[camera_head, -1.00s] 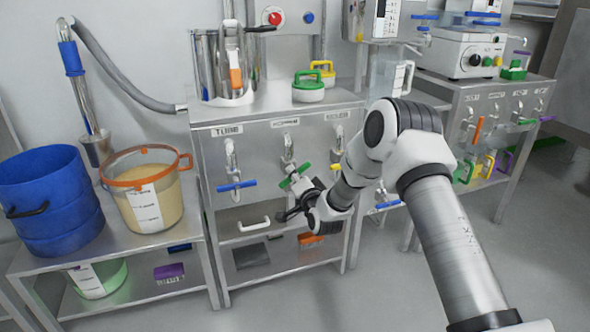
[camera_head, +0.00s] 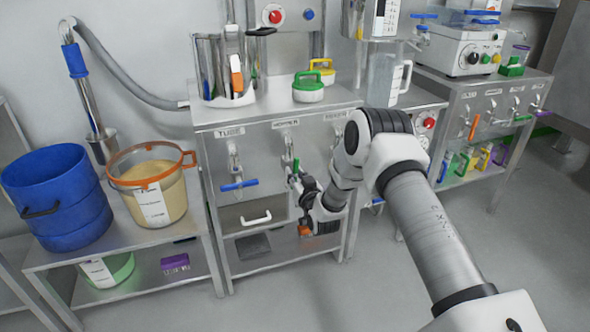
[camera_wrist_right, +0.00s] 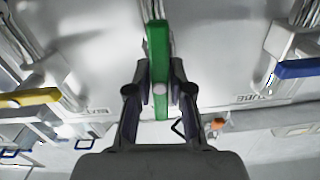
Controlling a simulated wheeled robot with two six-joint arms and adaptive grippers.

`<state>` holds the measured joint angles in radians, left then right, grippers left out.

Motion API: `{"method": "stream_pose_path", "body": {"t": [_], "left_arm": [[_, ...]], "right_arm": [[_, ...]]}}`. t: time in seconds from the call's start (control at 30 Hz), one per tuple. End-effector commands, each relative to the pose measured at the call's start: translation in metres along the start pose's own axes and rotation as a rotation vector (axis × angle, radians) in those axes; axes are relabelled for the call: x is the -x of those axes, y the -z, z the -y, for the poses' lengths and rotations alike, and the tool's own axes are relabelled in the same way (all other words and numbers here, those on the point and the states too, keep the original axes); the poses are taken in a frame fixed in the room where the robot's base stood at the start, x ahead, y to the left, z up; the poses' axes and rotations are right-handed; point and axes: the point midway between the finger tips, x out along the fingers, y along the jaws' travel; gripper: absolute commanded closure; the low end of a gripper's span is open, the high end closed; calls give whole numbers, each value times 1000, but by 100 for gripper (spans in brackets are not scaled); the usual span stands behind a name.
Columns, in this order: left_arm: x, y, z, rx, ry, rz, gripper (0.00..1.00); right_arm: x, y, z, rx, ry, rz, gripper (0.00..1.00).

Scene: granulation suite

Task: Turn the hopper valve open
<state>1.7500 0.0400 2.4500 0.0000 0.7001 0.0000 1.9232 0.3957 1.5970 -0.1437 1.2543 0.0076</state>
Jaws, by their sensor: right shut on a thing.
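The hopper valve's green handle (camera_head: 296,166) is on the front of the steel cabinet, under the middle label, which appears to read HOPPER. The handle now stands close to upright. My right gripper (camera_head: 297,180) is at this handle, its fingers shut on it. In the right wrist view the green handle (camera_wrist_right: 157,50) runs upright between the two fingers of my right gripper (camera_wrist_right: 159,88). The metal valve body (camera_head: 288,146) shows above the handle. My left gripper is not in view.
The blue-handled tube valve (camera_head: 239,185) is to the left on the same cabinet. The third valve is largely hidden by my right arm. A white drawer handle (camera_head: 256,218) sits below. A blue bucket (camera_head: 58,195) and an orange-rimmed tub (camera_head: 150,190) stand on the left bench.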

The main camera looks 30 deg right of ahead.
Motion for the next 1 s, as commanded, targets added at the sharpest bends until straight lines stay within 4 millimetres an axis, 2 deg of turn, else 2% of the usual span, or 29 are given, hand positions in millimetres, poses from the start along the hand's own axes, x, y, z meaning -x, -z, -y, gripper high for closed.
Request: {"method": "stream_pose_path", "body": {"t": [0.3,0.77,0.8,0.83,1.0], "left_arm": [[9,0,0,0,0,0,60],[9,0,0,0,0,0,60],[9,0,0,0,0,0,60],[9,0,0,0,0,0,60],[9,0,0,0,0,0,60]], "right_arm": [[0,-1,0,102,1,2,100],[0,-1,0,114,1,2,100],[0,-1,0,113,1,2,65],[0,-1,0,113,1,2,55],[0,-1,0,113,0,1,54]]}}
